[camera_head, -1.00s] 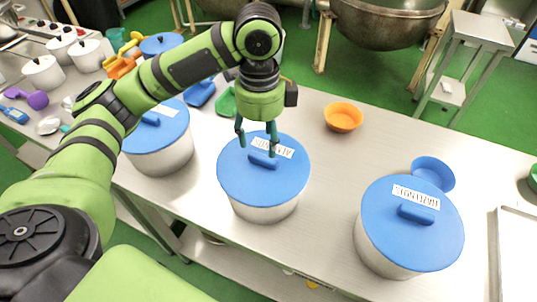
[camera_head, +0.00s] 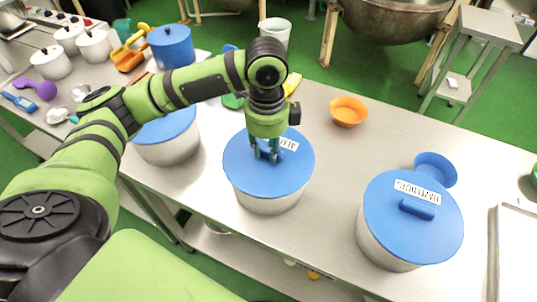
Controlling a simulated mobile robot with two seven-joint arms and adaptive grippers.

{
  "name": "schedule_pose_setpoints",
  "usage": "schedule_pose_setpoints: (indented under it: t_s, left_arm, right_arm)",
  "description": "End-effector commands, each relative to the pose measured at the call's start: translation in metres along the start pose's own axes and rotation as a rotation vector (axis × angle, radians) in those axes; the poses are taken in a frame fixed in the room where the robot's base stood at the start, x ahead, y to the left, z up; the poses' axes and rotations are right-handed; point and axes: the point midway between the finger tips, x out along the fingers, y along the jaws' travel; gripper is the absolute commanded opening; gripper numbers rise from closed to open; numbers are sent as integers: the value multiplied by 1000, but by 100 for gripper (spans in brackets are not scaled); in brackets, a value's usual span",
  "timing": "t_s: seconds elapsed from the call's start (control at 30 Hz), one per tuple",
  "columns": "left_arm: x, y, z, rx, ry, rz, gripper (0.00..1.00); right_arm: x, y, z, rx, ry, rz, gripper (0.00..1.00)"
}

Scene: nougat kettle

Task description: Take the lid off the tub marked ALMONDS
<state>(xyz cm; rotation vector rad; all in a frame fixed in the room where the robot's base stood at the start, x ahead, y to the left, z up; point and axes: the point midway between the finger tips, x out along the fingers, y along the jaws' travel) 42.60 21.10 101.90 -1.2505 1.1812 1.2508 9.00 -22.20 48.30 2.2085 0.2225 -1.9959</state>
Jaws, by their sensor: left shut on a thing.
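The middle tub (camera_head: 268,203) is pale grey-white with a blue lid (camera_head: 248,178) seated on it. A white label on the lid is partly hidden by my gripper, and its word cannot be fully read now. My left gripper (camera_head: 267,157) points down over the lid and is shut on the lid's raised blue handle, mostly hidden between the fingers. A third blue-lidded tub (camera_head: 172,151) stands at the left, partly behind my arm. My right gripper is not in view.
An orange bowl (camera_head: 348,111) stands behind the middle tub, and a blue bowl (camera_head: 436,168) behind the right tub. A metal tray (camera_head: 494,250) lies at the right edge. The table between middle and right tubs is clear.

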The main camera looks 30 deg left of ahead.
Motion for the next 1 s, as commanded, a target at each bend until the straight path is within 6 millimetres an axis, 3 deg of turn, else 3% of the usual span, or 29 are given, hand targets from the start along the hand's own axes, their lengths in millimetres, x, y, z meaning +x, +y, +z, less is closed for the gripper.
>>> schedule_pose_setpoints:
  t_s: [0.37, 0.6, 1.0]
  left_arm:
    - [-7, -1, -1, 0, 2, -2, 0]
    - [-44, -2, -1, 1, 3, -8, 0]
    - [-95, -63, 62, -6, 1, -2, 0]
  right_arm:
    - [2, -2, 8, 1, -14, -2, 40]
    - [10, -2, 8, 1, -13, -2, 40]
    - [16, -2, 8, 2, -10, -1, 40]
